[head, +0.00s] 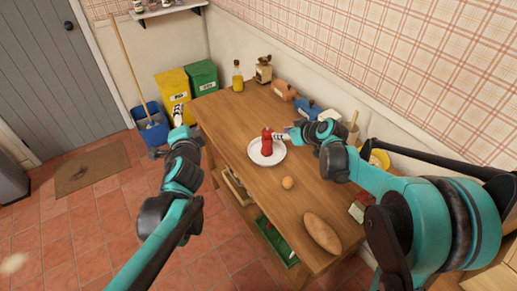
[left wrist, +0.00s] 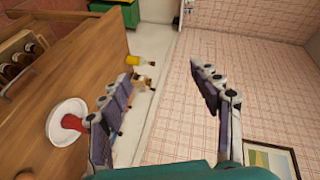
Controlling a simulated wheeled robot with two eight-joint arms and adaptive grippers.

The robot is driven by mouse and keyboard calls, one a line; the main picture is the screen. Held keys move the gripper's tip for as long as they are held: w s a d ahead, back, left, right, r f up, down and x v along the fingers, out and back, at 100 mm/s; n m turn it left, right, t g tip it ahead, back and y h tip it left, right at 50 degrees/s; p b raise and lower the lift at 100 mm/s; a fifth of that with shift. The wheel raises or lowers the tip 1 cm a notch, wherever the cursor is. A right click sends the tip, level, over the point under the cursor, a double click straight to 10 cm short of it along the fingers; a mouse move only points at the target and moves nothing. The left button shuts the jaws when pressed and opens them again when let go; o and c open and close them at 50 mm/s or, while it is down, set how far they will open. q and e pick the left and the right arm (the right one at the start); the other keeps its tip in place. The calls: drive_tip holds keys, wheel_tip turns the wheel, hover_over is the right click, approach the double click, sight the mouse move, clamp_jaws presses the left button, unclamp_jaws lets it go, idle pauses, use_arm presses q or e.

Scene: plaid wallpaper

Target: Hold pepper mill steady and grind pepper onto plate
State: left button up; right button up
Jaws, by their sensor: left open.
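The red pepper mill (head: 267,141) stands upright over the white plate (head: 279,158) on the wooden table. In the left wrist view the mill (left wrist: 71,122) and the plate (left wrist: 54,134) show at the left, partly behind a finger. My right gripper (head: 279,136) is at the mill's right side, its fingertips against or very near it; its grip is too small to make out. My left gripper (head: 179,116) is open and empty, left of the table's far left corner and well apart from the mill. Its spread fingers (left wrist: 165,110) fill the middle of the left wrist view.
An egg (head: 288,183) and a bread loaf (head: 322,233) lie on the near part of the table (head: 225,125). Yellow (head: 172,86) and green bins stand beyond the table. The table's left part is clear.

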use_arm(q)
drive_tip(key=w+d+r+m+t+h, duration=0.1)
drive_tip(key=w+d+m+t+h, duration=0.2)
drive_tip(key=w+m, duration=0.35)
drive_tip(key=m+g+h, duration=0.3)
drive_tip(key=m+h, duration=0.4)
drive_tip(key=m, duration=1.1)
hover_over(264, 145)
drive_tip(key=s+a, duration=0.4)
drive_tip(key=a, duration=0.1)
wheel_tip(264, 145, down, 13)
drive_tip(key=d+f+m+g, duration=0.1)
drive_tip(key=f+m, duration=0.1)
drive_tip(key=f, duration=0.2)
drive_tip(key=d+f+m+g, duration=0.1)
drive_tip(key=f, duration=0.3)
drive_tip(key=d+f+m+g, duration=0.1)
drive_tip(key=f+m, duration=0.1)
drive_tip(key=f, duration=0.1)
drive_tip(key=shift+f+m+h, duration=0.3)
drive_tip(key=shift+f+m, duration=0.05)
drive_tip(key=shift+f, duration=0.05)
drive_tip(key=x, duration=0.7)
drive_tip(key=shift+w+d+f, duration=0.1)
drive_tip(key=shift+w, duration=0.05)
drive_tip(key=c, duration=1.4)
